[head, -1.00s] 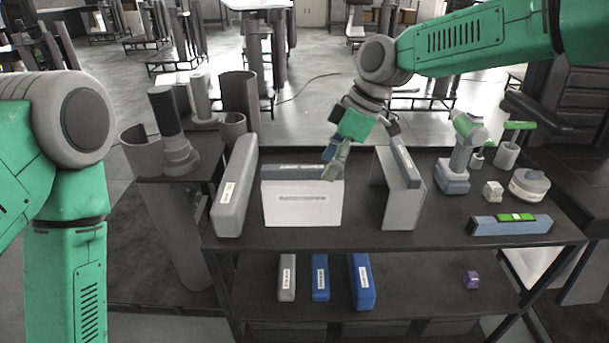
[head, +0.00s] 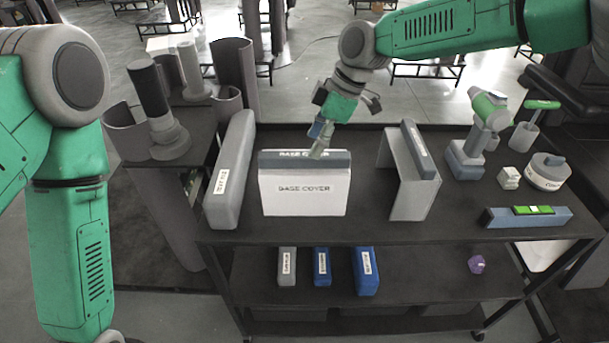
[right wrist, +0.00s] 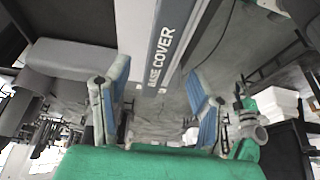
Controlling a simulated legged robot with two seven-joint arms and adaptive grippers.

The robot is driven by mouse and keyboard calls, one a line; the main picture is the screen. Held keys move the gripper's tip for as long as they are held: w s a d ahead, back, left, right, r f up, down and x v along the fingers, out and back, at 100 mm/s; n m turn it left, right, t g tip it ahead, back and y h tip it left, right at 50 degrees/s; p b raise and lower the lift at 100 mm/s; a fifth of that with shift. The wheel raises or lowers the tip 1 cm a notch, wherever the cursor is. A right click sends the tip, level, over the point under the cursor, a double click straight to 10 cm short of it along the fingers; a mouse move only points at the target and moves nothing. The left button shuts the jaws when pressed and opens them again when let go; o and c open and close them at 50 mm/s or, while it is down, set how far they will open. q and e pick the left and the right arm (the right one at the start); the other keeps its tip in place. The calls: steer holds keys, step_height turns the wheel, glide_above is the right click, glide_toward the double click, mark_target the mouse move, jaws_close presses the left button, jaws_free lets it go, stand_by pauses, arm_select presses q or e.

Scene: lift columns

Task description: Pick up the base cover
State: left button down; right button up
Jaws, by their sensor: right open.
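The base cover (head: 304,194) is a white panel with a grey top strip, both labelled BASE COVER. It stands upright on the black table's top shelf. My right gripper (head: 335,132) is open just above and behind its top edge, right of centre, with one finger overlapping the strip in the head view. I cannot tell whether it touches. In the right wrist view the cover (right wrist: 136,30) shows its labelled strip from above, running between the spread blue-grey fingers (right wrist: 157,88). Nothing is gripped. My left arm comes down at the left, its gripper out of view.
A grey box (head: 231,172) stands left of the cover, and an angled grey panel (head: 409,180) stands to its right. Blue and grey boxes (head: 364,271) sit on the lower shelf.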

mark_target(305, 154)
steer(key=shift+a+f, duration=0.25)
steer(key=shift+p+x, duration=0.45)
steer(key=shift+x, duration=1.8)
steer(key=shift+w+a, duration=0.1)
steer(key=shift+a, duration=0.05)
jaws_close()
